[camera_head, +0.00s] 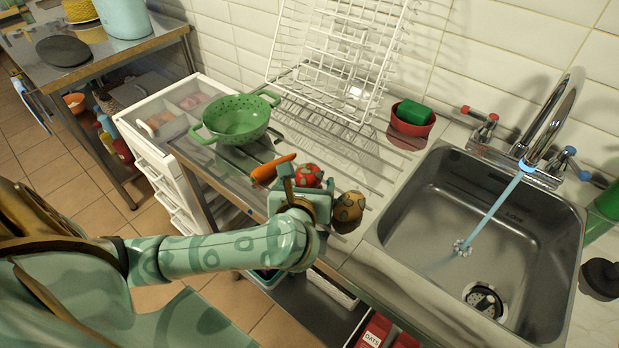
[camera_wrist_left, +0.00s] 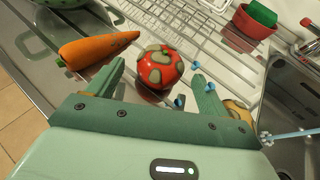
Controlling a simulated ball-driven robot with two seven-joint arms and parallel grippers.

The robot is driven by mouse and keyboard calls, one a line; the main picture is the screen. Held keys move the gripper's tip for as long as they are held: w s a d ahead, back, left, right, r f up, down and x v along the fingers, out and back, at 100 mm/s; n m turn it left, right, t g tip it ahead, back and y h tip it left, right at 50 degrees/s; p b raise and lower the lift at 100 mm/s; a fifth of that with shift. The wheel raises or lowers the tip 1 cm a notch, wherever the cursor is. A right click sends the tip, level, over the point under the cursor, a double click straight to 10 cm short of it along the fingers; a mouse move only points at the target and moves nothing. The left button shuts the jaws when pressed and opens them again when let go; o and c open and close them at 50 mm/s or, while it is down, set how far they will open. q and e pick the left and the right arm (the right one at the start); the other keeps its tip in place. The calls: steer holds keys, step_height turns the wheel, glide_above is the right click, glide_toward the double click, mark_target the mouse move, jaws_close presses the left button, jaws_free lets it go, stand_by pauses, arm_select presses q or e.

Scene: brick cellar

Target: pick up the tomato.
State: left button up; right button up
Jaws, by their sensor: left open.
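The tomato (camera_head: 308,175) is red with dull greenish-brown patches and sits on the metal draining counter. In the left wrist view the tomato (camera_wrist_left: 159,67) lies just beyond and between the fingertips of my left gripper (camera_wrist_left: 160,88). The left gripper (camera_head: 301,187) is open, with one finger on each side and nothing held. In the head view the gripper hides the tomato's lower part. I cannot tell whether a finger touches it. My right gripper is not in view.
A carrot (camera_head: 272,169) lies left of the tomato and a brown patchy round vegetable (camera_head: 349,207) lies right. A green colander (camera_head: 236,119) stands behind left. A white dish rack (camera_head: 335,60), a red bowl (camera_head: 412,118) with a green sponge, and a sink (camera_head: 460,215) with running water are nearby.

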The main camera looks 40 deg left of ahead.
arm_select(q)
steer(key=x, duration=0.2)
steer(key=shift+w+a+f, duration=0.15)
steer(key=shift+w+f, duration=0.05)
steer(key=shift+f, duration=0.05)
steer(key=shift+c, duration=0.3)
steer(key=c, duration=1)
steer(key=shift+c, duration=0.2)
steer(key=shift+r, duration=0.15)
